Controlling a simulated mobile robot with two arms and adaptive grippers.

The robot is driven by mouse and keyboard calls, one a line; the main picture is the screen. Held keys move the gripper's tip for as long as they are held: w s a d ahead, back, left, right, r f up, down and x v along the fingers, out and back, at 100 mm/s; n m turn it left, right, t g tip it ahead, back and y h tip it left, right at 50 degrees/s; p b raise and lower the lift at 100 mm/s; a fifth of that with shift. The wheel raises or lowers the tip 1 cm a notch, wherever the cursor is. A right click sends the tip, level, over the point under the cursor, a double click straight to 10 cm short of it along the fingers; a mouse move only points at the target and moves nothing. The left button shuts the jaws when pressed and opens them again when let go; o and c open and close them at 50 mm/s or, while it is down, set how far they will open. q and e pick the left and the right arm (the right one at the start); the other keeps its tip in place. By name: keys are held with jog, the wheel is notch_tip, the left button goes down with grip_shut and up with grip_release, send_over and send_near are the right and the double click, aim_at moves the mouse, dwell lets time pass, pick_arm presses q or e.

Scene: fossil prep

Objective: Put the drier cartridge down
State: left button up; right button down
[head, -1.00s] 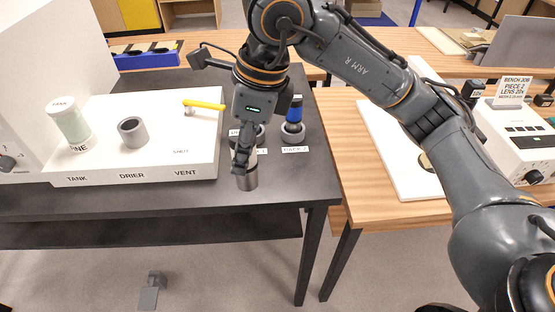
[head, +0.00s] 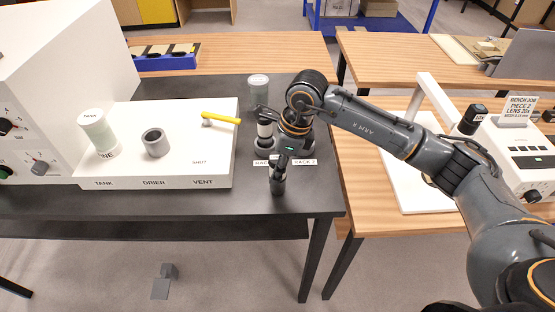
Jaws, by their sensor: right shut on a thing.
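My right gripper (head: 280,170) is shut on the drier cartridge (head: 278,187), a dark grey cylinder. It is held upright in front of the rack labels, near the front of the black table. Whether its bottom touches the table I cannot tell. The fingers and wrist hide its upper part. A pale cartridge with a dark band (head: 265,131) stands behind, near the partly covered left rack label. My arm covers most of the rack 2 place (head: 304,162). The grey drier cup (head: 155,143) on the white panel looks empty. My left gripper is not in view.
The white panel (head: 203,176) carries a pale green tank (head: 97,130) and a yellow-handled vent valve (head: 221,118). A clear jar (head: 258,87) stands at the back of the black table (head: 335,190). Table room is free along the front edge.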

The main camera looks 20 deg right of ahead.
jog(key=shift+a+f, duration=0.1)
jog(key=shift+f+b, duration=0.15)
jog(key=shift+b, duration=0.2)
jog(key=c, duration=0.8)
grip_release()
jog(key=shift+r, duration=0.2)
jog(key=shift+r, duration=0.15)
jog(key=shift+b+v, duration=2.2)
jog(key=shift+v, duration=3.7)
